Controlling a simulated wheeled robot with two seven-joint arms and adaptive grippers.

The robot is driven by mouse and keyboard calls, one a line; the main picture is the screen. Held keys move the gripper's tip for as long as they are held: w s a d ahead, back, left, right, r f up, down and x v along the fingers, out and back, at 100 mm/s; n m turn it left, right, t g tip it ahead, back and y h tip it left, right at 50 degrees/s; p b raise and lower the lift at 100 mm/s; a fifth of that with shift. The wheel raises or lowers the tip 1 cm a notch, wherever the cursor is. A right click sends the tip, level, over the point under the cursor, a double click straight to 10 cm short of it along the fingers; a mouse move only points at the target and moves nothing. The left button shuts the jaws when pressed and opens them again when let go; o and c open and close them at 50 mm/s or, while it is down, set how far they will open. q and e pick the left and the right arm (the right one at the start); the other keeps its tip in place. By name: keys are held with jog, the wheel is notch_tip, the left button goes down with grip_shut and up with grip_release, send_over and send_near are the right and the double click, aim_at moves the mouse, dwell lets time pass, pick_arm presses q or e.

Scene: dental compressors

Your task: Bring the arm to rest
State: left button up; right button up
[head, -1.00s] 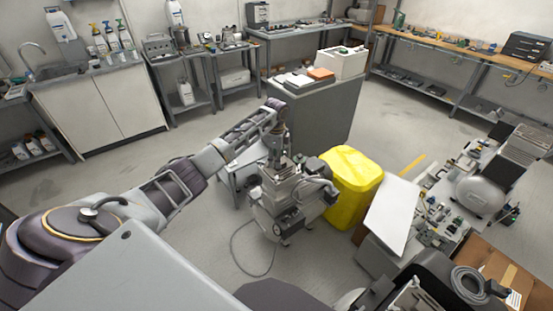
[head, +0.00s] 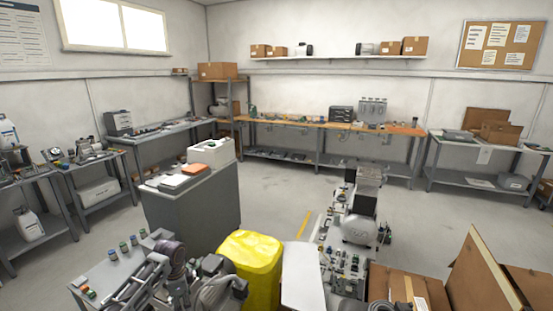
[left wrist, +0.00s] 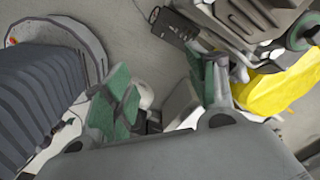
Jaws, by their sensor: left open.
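My left arm (head: 145,284) comes in at the bottom left of the head view, with its wrist bent down beside a grey compressor (head: 215,286). In the left wrist view my left gripper (left wrist: 163,95) is open, its two green-padded fingers spread apart. I see nothing held between the pads; small grey and white parts show in the background there. The left fingertips cannot be made out in the head view. My right gripper is in neither view.
A grey cabinet (head: 190,212) stands behind the arm. Another compressor (head: 358,228) and open cardboard boxes (head: 480,275) are at right. Floor beyond is clear.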

pick_arm(q)
jog(key=s+d+f+n+t, duration=0.1)
jog(key=s+d+f+n, duration=0.25)
jog(key=s+d, duration=0.85)
jog(key=s+a+r+n+t, duration=0.1)
jog(key=s+r+n, duration=0.3)
jog(key=s, duration=0.4)
jog(key=s+a+r+n+t, duration=0.1)
jog(key=s+r+n, duration=0.25)
jog(key=s, duration=0.55)
notch_tip(320, 180, down, 34)
jog(key=s+g, duration=0.1)
jog(key=s, duration=0.2)
jog(key=s+a+f, duration=0.2)
jog(key=s+f, duration=0.7)
jog(key=s, duration=0.2)
jog(key=s+a+f+g, duration=0.1)
jog(key=s+a+f, duration=0.1)
jog(key=s+f, duration=0.8)
jog(key=shift+s+f, duration=0.2)
jog(key=shift+s, duration=0.2)
jog(key=shift+a, duration=0.1)
dwell(0.8)
